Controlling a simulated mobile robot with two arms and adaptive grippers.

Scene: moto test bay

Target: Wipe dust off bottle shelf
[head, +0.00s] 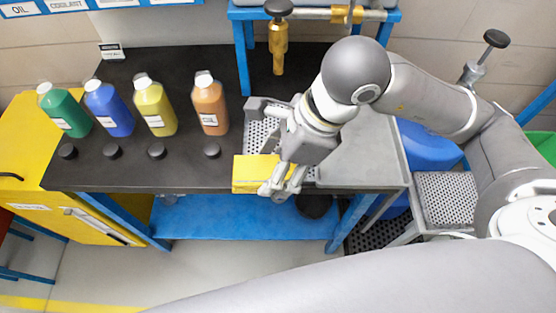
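Four bottles stand in a row on the dark bench top (115,177): green (65,112), blue (110,110), yellow (155,107) and orange (209,106). A dark round cap lies in front of each. A yellow sponge-like block (252,176) sits at the front edge, right of the caps. My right gripper (284,188) points down at its right end, its two fingers slightly apart. The gripper hides that end, so I cannot tell whether they grip it. No dust can be made out. My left gripper is out of view.
A grey tray (385,168) lies right of the block. A blue lower shelf (240,218) runs under the bench. A brass tool (278,50) hangs from a blue frame at the back. A yellow cabinet (22,165) stands left. Bench space between bottles and caps is clear.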

